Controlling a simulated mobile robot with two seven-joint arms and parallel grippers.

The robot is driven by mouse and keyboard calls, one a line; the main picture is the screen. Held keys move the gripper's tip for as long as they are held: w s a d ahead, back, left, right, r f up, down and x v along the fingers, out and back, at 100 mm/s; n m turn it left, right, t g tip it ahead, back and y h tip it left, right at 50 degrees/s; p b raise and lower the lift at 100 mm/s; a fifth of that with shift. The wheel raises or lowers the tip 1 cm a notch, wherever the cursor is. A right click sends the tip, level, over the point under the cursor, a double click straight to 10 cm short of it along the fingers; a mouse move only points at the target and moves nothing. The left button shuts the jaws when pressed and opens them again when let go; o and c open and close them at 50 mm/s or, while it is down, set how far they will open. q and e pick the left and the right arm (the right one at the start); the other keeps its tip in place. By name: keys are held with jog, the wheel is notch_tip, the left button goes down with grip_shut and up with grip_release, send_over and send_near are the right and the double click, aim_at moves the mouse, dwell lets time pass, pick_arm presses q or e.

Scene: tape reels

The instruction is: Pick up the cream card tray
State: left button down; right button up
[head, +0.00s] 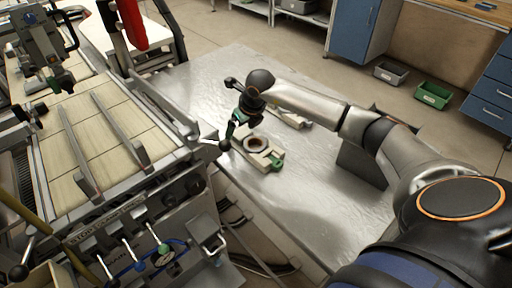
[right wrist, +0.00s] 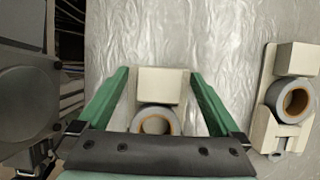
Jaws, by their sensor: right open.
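Two cream trays, each with a tape reel on it, are on the metal table. The nearer tray (head: 268,161) lies in front of my right gripper (head: 237,128) in the head view. In the right wrist view, my right gripper (right wrist: 158,76) is open. A cream tray with a raised block (right wrist: 160,84) and a grey tape reel (right wrist: 157,121) shows between its green fingers. The gripper's own body hides that tray's near end. The other tray (right wrist: 262,128), also with a reel (right wrist: 293,98), lies to the right. I cannot tell whether the fingers touch the tray.
A machine with a slatted bed (head: 85,135) and levers stands left of the metal table (head: 325,215). The table's front right is bare. A grey bin (head: 391,73) and a green bin (head: 433,95) stand on the floor by blue cabinets (head: 350,35).

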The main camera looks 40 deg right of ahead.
jog(key=shift+r, duration=0.1)
grip_shut()
dwell(0.7)
